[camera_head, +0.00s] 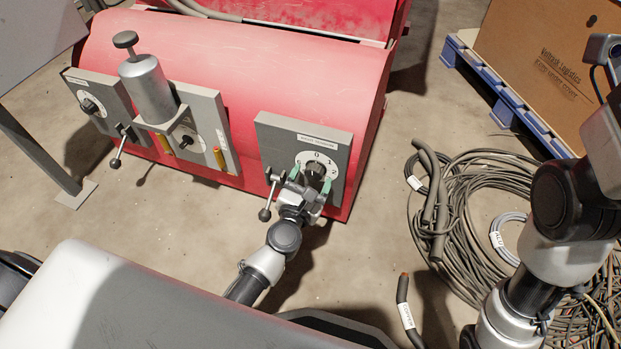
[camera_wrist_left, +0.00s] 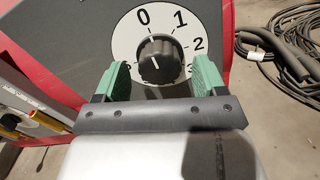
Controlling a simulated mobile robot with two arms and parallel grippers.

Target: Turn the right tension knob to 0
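The right tension knob (camera_head: 315,172) is a black knob on a white numbered dial, mounted on a grey panel (camera_head: 283,137) at the right of the red machine. In the left wrist view the knob (camera_wrist_left: 160,62) sits between my fingers, and its white line points up, near the tick below the 0. My left gripper (camera_head: 299,186) is open in front of the dial. Its green fingers (camera_wrist_left: 161,80) stand on either side of the knob, with a gap visible on both sides. My right arm shows at the right edge, but its fingers are not visible.
A small ball-ended lever (camera_head: 265,213) stands just left of my left gripper. Two more panels with knobs (camera_head: 90,105) and a grey cylinder (camera_head: 147,88) are further left. Cable coils (camera_head: 470,215) lie on the floor at right, near a carton (camera_head: 555,60) on a blue pallet.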

